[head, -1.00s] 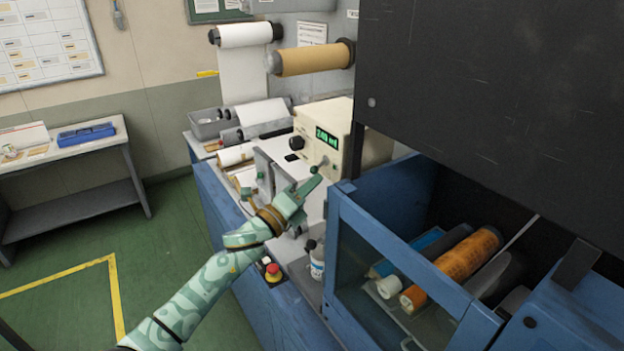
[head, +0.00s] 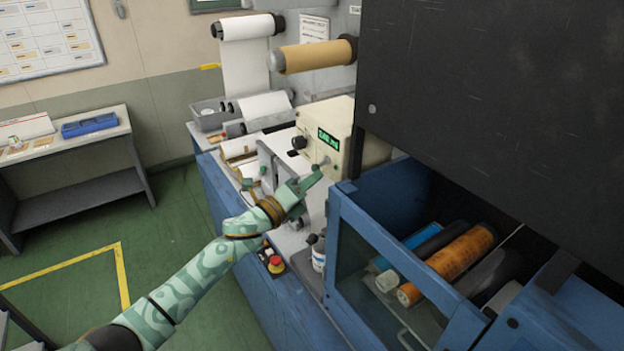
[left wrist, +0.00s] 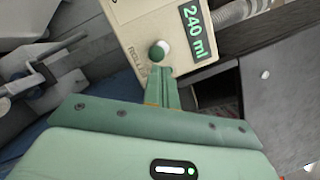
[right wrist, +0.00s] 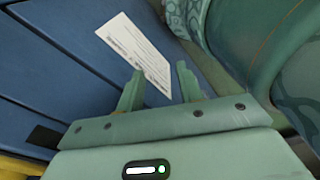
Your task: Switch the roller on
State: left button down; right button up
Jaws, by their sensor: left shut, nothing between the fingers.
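The roller switch is a small lever with a round pale and green knob (left wrist: 160,50) on the front of a cream control box (head: 345,130). The word ROLLER is printed beside it in the left wrist view, and a green display (left wrist: 194,32) reads 240 ml. In the head view the switch (head: 326,160) sits below the display. My left gripper (head: 316,172) is shut and empty, with its tips (left wrist: 160,72) right at the knob; I cannot tell whether they touch it. My right gripper (right wrist: 158,88) is open and empty beside a blue panel, outside the head view.
A red emergency button (head: 276,265) and a white bottle (head: 318,254) are near the counter's front edge, below my left forearm. A blue cabinet with an orange roll (head: 450,262) and a large dark panel (head: 480,110) stand to the right. A white label (right wrist: 135,50) lies on the blue panel.

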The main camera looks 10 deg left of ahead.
pick_arm(q)
jog(key=shift+a+r, duration=0.15)
jog(key=shift+r, duration=0.35)
jog(key=shift+r+p, duration=0.4)
jog(key=shift+p, duration=0.05)
jog(key=shift+a, duration=0.15)
